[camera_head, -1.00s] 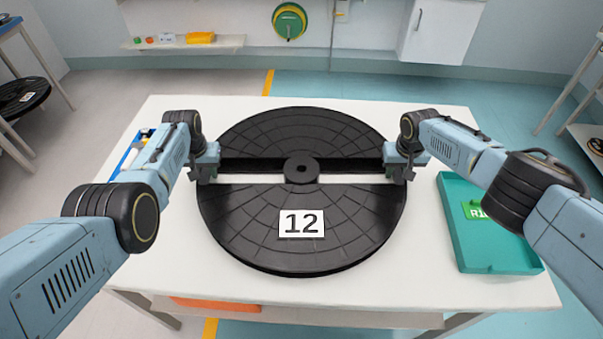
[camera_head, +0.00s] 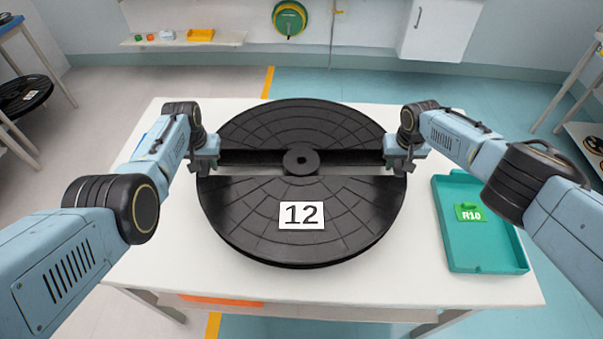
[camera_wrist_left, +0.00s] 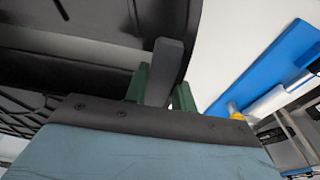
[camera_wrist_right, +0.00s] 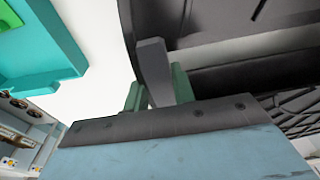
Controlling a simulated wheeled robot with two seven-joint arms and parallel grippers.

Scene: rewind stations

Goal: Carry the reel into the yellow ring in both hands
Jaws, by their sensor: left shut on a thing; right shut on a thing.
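The reel (camera_head: 300,221) is a large black disc with a hub, a slot across its middle and a white label reading 12. It is roughly level over the white table, apparently clear of it. My left gripper (camera_head: 207,166) is shut on its left rim at the end of the slot. My right gripper (camera_head: 400,164) is shut on its right rim, opposite. In the left wrist view a grey finger and green parts meet the black reel (camera_wrist_left: 75,70). The right wrist view shows the reel (camera_wrist_right: 220,15) likewise. I cannot make out a yellow ring on the floor.
The white table (camera_head: 170,285) lies below the reel. A teal tray (camera_head: 485,258) with a green R10 tag is on its right, and a blue item (camera_wrist_left: 270,65) on its left. A wall shelf (camera_head: 185,40) and white cabinet (camera_head: 437,28) are behind. Yellow floor stripes (camera_head: 268,83) show.

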